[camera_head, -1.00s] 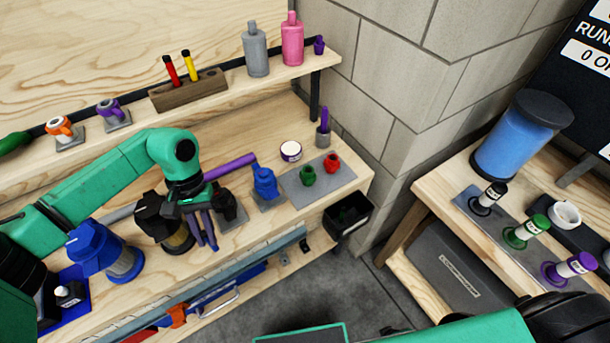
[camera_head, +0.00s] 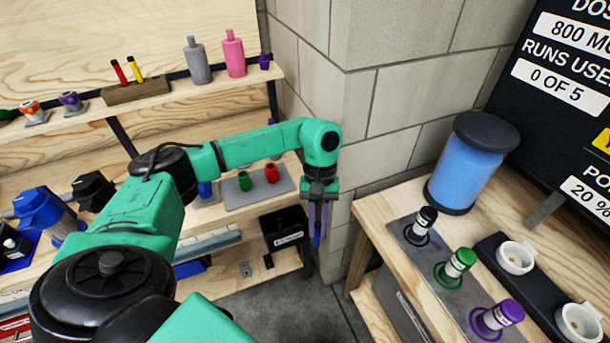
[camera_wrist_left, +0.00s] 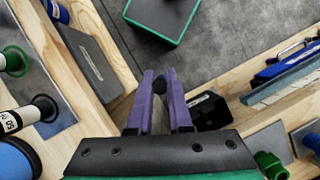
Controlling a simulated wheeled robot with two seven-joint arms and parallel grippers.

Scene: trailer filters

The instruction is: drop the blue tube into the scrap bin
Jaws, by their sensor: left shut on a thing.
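My left gripper (camera_head: 317,236) hangs with its purple fingers pointing down, to the right of the black scrap bin (camera_head: 284,246) and in front of the wall corner. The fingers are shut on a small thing. In the head view a bit of blue shows at the fingertips, taken as the blue tube (camera_head: 317,241). In the left wrist view only a small dark round end of the tube (camera_wrist_left: 160,87) shows between the fingertips (camera_wrist_left: 160,76); the rest is hidden. The scrap bin also shows in the left wrist view (camera_wrist_left: 211,112), just right of the fingertips. My right gripper is out of view.
A grey mat (camera_head: 232,200) with a green (camera_head: 245,181) and a red (camera_head: 272,172) fitting lies on the bench above the bin. A second bench (camera_head: 376,232) with a blue canister (camera_head: 464,174) and several capped bottles stands right of the gripper. Grey floor (camera_head: 300,312) is clear below.

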